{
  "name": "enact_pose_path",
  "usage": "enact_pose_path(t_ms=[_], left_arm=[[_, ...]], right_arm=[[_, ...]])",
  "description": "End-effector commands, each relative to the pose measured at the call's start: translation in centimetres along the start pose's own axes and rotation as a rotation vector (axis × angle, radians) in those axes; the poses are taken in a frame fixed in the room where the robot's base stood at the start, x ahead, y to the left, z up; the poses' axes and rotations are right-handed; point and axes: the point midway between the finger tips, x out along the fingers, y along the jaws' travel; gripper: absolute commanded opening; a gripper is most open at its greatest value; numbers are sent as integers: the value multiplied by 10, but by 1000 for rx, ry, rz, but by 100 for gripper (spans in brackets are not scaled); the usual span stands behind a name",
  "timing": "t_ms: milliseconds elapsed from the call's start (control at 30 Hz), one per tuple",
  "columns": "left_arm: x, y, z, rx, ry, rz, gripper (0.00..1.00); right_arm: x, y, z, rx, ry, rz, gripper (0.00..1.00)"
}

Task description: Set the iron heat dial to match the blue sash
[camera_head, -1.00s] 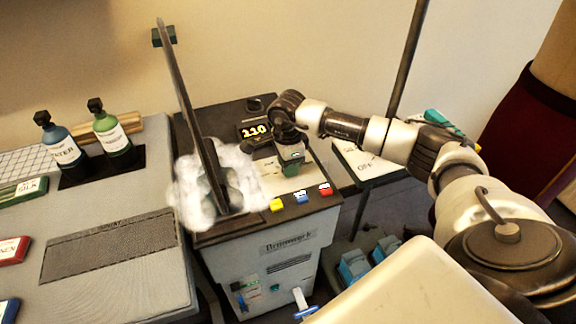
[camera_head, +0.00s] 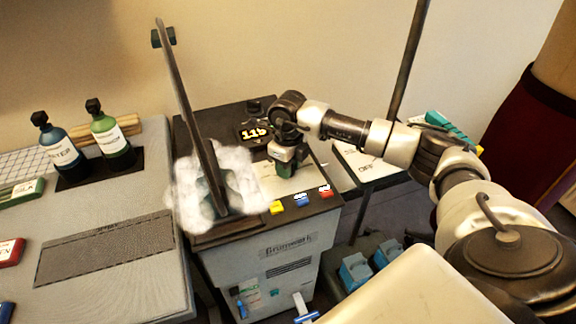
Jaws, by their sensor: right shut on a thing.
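My right gripper (camera_head: 285,158) reaches down onto the top of the ironing station (camera_head: 262,212), just below its lit display (camera_head: 254,134). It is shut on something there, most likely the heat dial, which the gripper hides. The display shows yellow digits that look like 11 and a blurred last figure. I cannot make out a blue sash. My left gripper is not in view.
Yellow (camera_head: 277,208), blue (camera_head: 301,199) and red (camera_head: 325,191) buttons line the station's front edge. A blue bottle (camera_head: 62,150) and a green bottle (camera_head: 112,138) stand on the left table. Green and red labelled blocks lie at its left edge.

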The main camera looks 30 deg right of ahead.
Motion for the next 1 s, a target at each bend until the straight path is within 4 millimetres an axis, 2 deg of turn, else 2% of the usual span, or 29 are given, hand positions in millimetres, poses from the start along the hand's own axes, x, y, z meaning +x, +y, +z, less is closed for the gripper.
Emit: enact_pose_path(t_ms=[400,967,1000], left_arm=[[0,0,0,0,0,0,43],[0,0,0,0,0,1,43],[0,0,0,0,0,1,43]], right_arm=[[-2,-1,1,204,-7,-2,10],[-3,-1,1,237,-9,-2,10],[-3,-1,1,237,-9,-2,35]])
